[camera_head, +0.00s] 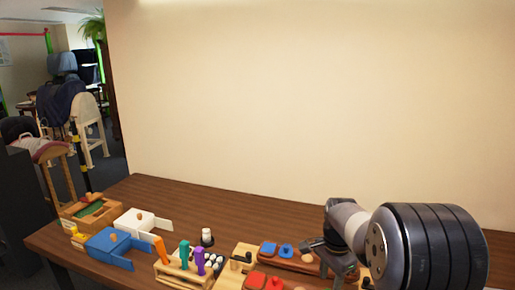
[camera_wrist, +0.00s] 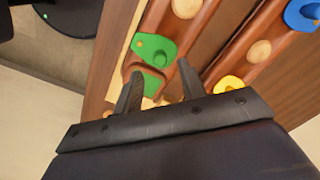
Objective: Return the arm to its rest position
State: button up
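My gripper (camera_head: 325,245) hangs over the right part of the wooden table in the head view, with my arm reaching in from the right. In the wrist view my gripper (camera_wrist: 161,68) has its two dark fingers apart, with nothing held between them. A green saddle piece (camera_wrist: 153,47) sits on a brown wooden rail just beyond the fingertips, apart from them as far as I can tell. A yellow piece (camera_wrist: 229,85) and a blue piece (camera_wrist: 303,14) sit on the neighbouring rail.
The brown table (camera_head: 180,200) holds a white box (camera_head: 140,222), a blue box (camera_head: 108,243), a wooden block with coloured handles (camera_head: 180,268), and red pieces (camera_head: 266,282) and blue pieces (camera_head: 278,249) on boards. The table's back strip by the wall is clear.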

notch_tip(320, 180, down, 4)
jog(key=shift+r, duration=0.1)
jog(key=shift+a+f+n, duration=0.1)
jog(key=shift+f+n, duration=0.2)
jog(key=n, duration=0.1)
jog(key=a+n, duration=0.1)
jog(key=n, duration=0.3)
jog(key=shift+a+p, duration=0.3)
jog(key=shift+p, duration=0.1)
jog(key=shift+n, duration=0.3)
jog(key=shift+r, duration=0.1)
